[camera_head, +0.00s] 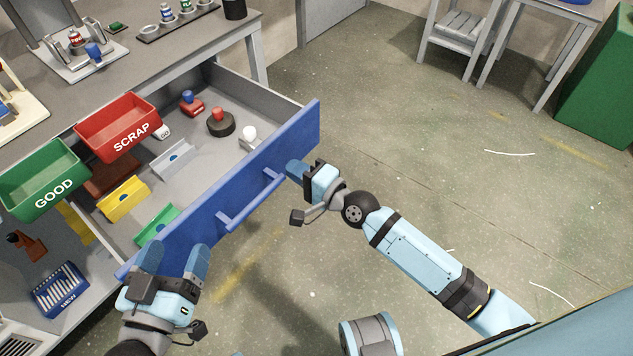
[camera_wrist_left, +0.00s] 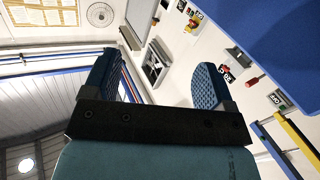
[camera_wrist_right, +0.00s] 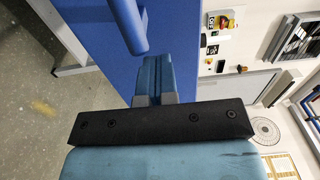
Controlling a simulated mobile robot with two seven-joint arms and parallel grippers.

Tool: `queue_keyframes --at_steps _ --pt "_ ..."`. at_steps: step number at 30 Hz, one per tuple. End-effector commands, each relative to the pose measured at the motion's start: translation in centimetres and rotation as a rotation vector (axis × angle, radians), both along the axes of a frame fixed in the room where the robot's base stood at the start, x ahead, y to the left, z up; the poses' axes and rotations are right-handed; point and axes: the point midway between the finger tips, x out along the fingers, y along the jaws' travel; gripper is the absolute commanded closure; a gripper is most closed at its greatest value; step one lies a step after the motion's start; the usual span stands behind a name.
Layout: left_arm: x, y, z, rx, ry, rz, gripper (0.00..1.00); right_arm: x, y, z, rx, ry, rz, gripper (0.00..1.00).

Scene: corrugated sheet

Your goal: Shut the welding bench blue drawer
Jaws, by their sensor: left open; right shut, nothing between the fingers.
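The blue drawer (camera_head: 170,255) of the welding bench is pulled well out, and its contents show from above. Its blue front carries a bar handle (camera_head: 250,200). My right gripper (camera_head: 293,168) is shut and empty, with its fingertips close to the drawer front, right of the handle. In the right wrist view the blue front (camera_wrist_right: 90,40) and the handle (camera_wrist_right: 128,22) are just ahead of the closed fingers (camera_wrist_right: 154,75); contact cannot be told. My left gripper (camera_head: 178,258) is open at the left end of the front, its fingers apart; the left wrist view shows a blue panel edge (camera_wrist_left: 285,45) at upper right.
Inside the drawer are a dark round base with a red knob (camera_head: 220,122), a red stamp (camera_head: 190,104), a yellow block (camera_head: 122,200) and a green one (camera_head: 157,227). A red SCRAP bin (camera_head: 118,128) and a green GOOD bin (camera_head: 45,180) stand over its left side.

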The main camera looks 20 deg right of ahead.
Motion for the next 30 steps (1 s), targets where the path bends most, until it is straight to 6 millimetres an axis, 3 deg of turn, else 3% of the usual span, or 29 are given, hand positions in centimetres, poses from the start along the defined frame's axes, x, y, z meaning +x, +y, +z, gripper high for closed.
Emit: queue_keyframes --at_steps 3,9,23,30 --pt "0.0 -0.2 0.6 -0.02 -0.031 -0.006 0.22 1.6 1.2 -0.1 0.003 -0.002 -0.001 1.0" --pt "0.0 -0.4 1.4 -0.041 -0.066 -0.011 0.22 3.0 2.1 0.0 0.001 -0.001 -0.001 1.0" --pt "0.0 -0.6 1.7 -0.045 -0.075 -0.02 0.22 3.2 2.2 0.0 0.0 0.0 -0.001 1.0" --pt "-0.1 -0.7 1.6 -0.061 -0.086 -0.02 0.22 4.3 1.8 -0.1 -0.002 -0.001 -0.001 1.0"
